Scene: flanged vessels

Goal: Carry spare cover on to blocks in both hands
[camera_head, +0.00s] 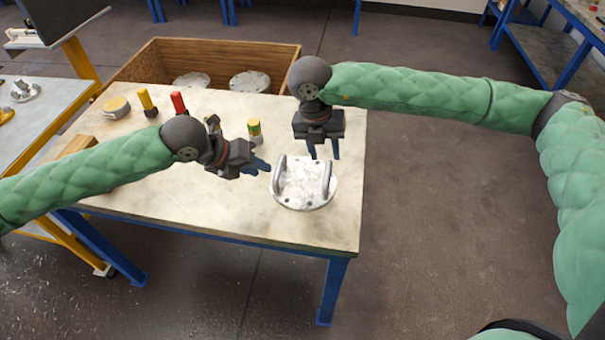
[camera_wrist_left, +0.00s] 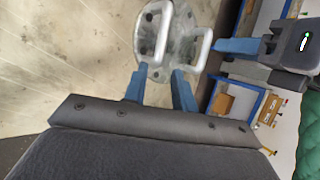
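The spare cover (camera_head: 306,200), a round silver plate with two upright bar handles and holes around its rim, lies on the table near its front right corner. It also shows in the left wrist view (camera_wrist_left: 181,50). My left gripper (camera_head: 262,167) is open and empty, just left of the cover, with its fingers pointing toward the near handle. My right gripper (camera_head: 324,152) is open and empty, pointing down above the cover's far right side; one finger shows in the left wrist view (camera_wrist_left: 238,46). A wooden block (camera_head: 76,146) lies at the table's left, partly hidden by my left arm.
The pale table (camera_head: 215,212) has clear room in its middle. Behind is a wooden crate (camera_head: 222,52) holding two discs.

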